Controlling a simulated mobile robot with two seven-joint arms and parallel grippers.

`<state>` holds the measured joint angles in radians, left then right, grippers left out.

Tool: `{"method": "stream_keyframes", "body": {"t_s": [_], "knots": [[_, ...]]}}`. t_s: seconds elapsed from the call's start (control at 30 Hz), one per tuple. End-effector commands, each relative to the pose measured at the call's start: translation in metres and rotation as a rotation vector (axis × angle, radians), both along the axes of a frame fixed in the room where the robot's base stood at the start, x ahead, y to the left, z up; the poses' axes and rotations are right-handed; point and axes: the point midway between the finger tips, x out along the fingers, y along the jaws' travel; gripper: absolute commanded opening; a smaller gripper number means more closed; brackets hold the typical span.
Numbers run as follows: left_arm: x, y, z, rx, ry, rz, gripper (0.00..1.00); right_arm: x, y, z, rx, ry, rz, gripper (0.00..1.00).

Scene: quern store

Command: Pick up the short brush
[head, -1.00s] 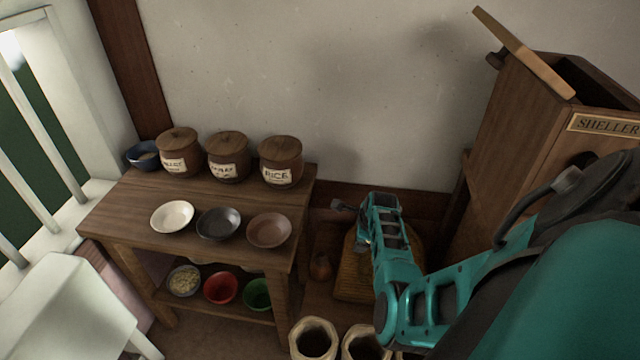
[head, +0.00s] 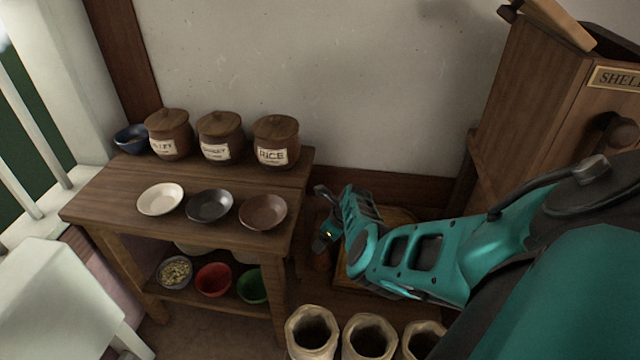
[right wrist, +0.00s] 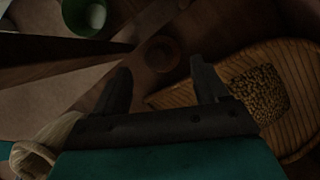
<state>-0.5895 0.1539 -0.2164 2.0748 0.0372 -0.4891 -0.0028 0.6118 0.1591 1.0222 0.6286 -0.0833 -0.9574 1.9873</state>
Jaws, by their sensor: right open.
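I cannot make out the short brush for certain. A small round brown object (right wrist: 160,53) stands on the floor beside the table; it shows partly in the head view (head: 321,262), below my right gripper (head: 319,218), and I cannot tell whether it is the brush. My right gripper is open and empty, pointing down between the table and the woven tray. In the right wrist view its two dark fingers (right wrist: 160,68) are apart, with the brown object between and just beyond their tips. My left gripper is not in view.
A wooden table (head: 105,200) at left bears lidded jars and bowls, with more bowls on its lower shelf. A woven tray (right wrist: 215,73) with grain lies right of the fingers. Open sacks (head: 312,340) stand in front. The sheller (head: 540,100) stands at right.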

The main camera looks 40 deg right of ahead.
Motion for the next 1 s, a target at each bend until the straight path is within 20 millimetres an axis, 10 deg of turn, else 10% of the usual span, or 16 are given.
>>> {"method": "stream_keyframes", "body": {"t_s": [0.83, 1.0], "knots": [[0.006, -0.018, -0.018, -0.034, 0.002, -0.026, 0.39, 0.021, 0.007, -0.046, 0.0, 0.0, 0.001, 0.73], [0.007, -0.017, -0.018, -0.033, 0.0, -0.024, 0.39, 0.021, 0.007, -0.046, -0.001, 0.001, 0.001, 0.58]]}}
